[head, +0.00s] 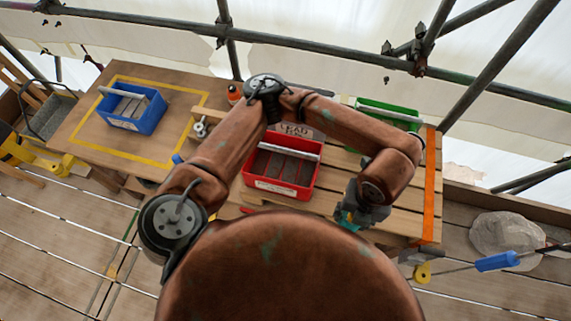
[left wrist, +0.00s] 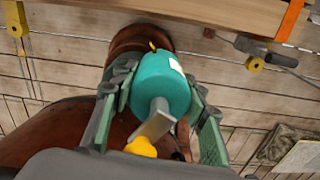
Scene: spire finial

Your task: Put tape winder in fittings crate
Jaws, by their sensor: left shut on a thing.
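My left gripper (head: 362,212) is low at the bench's front edge, right of the red crate. In the left wrist view its fingers (left wrist: 155,100) are shut on a teal, drum-shaped tape winder (left wrist: 163,80) with a grey crank and a yellow knob. A little of the tape winder (head: 345,221) shows in the head view. A blue crate (head: 132,108) stands left, a red crate (head: 283,168) mid-bench and a green crate (head: 385,118) at the back right, partly hidden by my arm. I cannot read which is the fittings crate. My right gripper is not in view.
The blue crate stands inside a yellow taped outline (head: 88,145) on a board. An orange strip (head: 430,190) marks the bench's right end. An orange bottle (head: 234,94) stands behind my arm. Scaffold tubes (head: 300,45) run along the back. A blue-handled tool (head: 497,261) is at right.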

